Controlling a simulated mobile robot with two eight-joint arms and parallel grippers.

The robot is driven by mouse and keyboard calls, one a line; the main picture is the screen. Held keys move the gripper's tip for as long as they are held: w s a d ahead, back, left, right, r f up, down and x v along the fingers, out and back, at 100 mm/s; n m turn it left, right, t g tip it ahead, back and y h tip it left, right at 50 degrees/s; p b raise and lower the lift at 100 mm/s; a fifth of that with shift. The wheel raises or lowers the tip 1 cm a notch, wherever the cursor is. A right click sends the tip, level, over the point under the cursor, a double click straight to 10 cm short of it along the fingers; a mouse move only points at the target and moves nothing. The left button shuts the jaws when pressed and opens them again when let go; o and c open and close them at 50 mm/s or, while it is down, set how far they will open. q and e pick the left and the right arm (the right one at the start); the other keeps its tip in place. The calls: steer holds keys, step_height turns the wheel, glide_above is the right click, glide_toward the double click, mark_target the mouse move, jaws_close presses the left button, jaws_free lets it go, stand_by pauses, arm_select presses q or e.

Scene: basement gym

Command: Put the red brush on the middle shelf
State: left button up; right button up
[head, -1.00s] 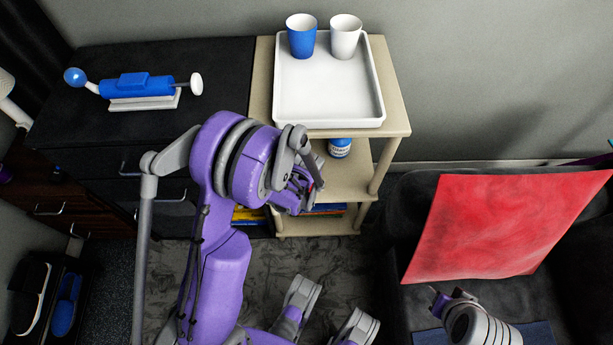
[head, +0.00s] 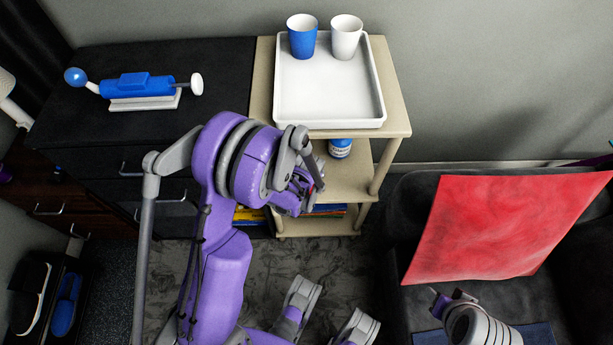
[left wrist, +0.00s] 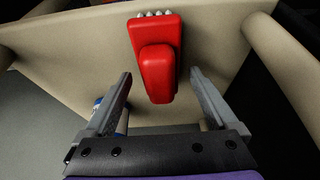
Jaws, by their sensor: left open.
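The red brush (left wrist: 158,62) is on the beige shelf unit's middle shelf (left wrist: 80,45), in the upper middle of the left wrist view. Pale bristle tips show at its far end. My left gripper (left wrist: 162,85) is open, with one finger on each side of the brush's near end and a gap on both sides. In the head view my left gripper (head: 306,187) is at the shelf unit's front, beside the middle shelf (head: 348,180), and my arm hides most of the brush.
A blue-and-white bottle (head: 340,148) stands on the middle shelf, partly behind a finger in the wrist view. The top shelf holds a white tray (head: 330,112) with a blue cup (head: 301,36) and a white cup (head: 345,37). Shelf posts (head: 383,168) stand nearby.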

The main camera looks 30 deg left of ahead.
arm_select(q)
steer(key=s+d+r+m+h+p, duration=0.1)
steer(key=s+d+r+m, duration=0.15)
steer(key=s+r, duration=0.55)
steer(key=s+d+r+m+p, duration=0.1)
steer(key=s+d+r+p, duration=0.15)
steer(key=r, duration=0.85)
steer(key=s+d+r+m+h+b, duration=0.1)
steer(key=s+d+r+m, duration=0.2)
steer(key=s, duration=0.7)
steer(key=shift+s+d+r+t, duration=0.15)
steer(key=shift+d+r+t, duration=0.2)
steer(key=shift+r, duration=0.2)
